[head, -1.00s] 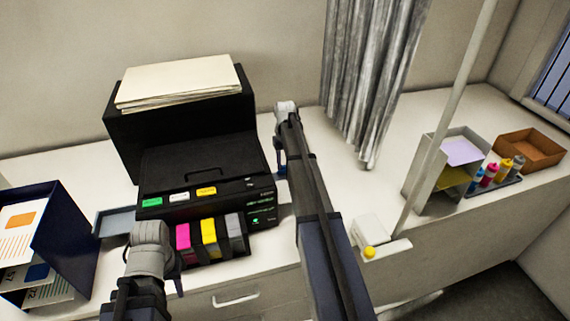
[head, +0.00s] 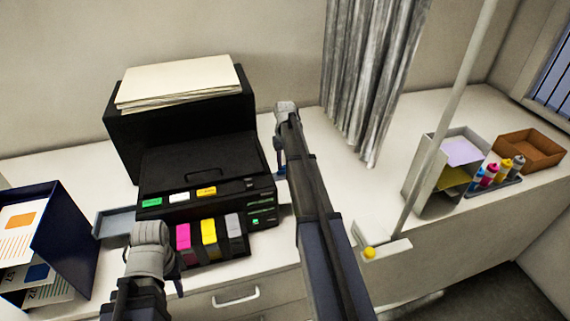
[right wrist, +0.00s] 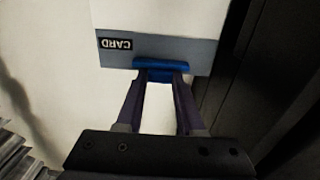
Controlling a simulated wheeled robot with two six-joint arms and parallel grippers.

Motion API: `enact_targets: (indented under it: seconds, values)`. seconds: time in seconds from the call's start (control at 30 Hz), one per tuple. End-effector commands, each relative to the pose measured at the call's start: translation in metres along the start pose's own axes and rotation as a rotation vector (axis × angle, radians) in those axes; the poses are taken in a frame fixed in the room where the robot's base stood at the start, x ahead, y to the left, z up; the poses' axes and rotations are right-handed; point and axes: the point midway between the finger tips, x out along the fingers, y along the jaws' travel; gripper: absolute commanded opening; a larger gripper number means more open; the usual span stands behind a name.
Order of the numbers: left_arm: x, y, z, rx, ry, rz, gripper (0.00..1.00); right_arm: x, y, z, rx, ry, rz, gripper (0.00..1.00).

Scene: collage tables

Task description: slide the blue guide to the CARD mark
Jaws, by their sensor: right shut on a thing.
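The blue guide (right wrist: 161,65) lies across the edge of a grey strip (right wrist: 185,48) in the right wrist view. The CARD mark (right wrist: 117,44), white letters on black, is upside down on that strip, to the left of the guide. The guide's left end is near the mark's right edge. My right gripper (right wrist: 161,78) is shut on the guide. In the head view my right gripper (head: 281,168) is at the black printer's (head: 205,160) right side, where the guide is hidden. My left gripper (head: 178,285) hangs in front of the printer; its jaws are too unclear to judge.
Ink cartridges (head: 209,232) sit in the printer's front, and a paper stack (head: 178,80) is on top. A dark blue holder (head: 60,225) stands at left. A grey pole (head: 445,130), an organizer (head: 440,175), ink bottles (head: 490,176) and a brown tray (head: 530,150) are at right.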

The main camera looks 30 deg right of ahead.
Motion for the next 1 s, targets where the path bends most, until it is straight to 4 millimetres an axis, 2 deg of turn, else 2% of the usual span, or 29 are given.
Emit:
enact_targets:
  seconds: [0.4, 0.67, 0.9, 0.93, 1.0]
  values:
    - [0.0, 0.0, 0.0, 0.0, 0.0, 0.0, 0.4, 0.0, 0.0, 0.001, 0.0, 0.0, 0.0, 0.0]
    - [0.0, 0.0, 0.0, 0.0, 0.0, 0.0, 0.4, 0.0, 0.0, 0.032, 0.001, 0.0, 0.0, 0.0]
    - [0.0, 0.0, 0.0, 0.0, 0.0, 0.0, 0.4, 0.0, 0.0, 0.03, 0.0, 0.0, 0.0, 0.0]
    - [0.0, 0.0, 0.0, 0.0, 0.0, 0.0, 0.4, 0.0, 0.0, 0.03, 0.0, 0.0, 0.0, 0.38]
    - [0.0, 0.0, 0.0, 0.0, 0.0, 0.0, 0.4, 0.0, 0.0, 0.03, 0.0, 0.0, 0.0, 0.46]
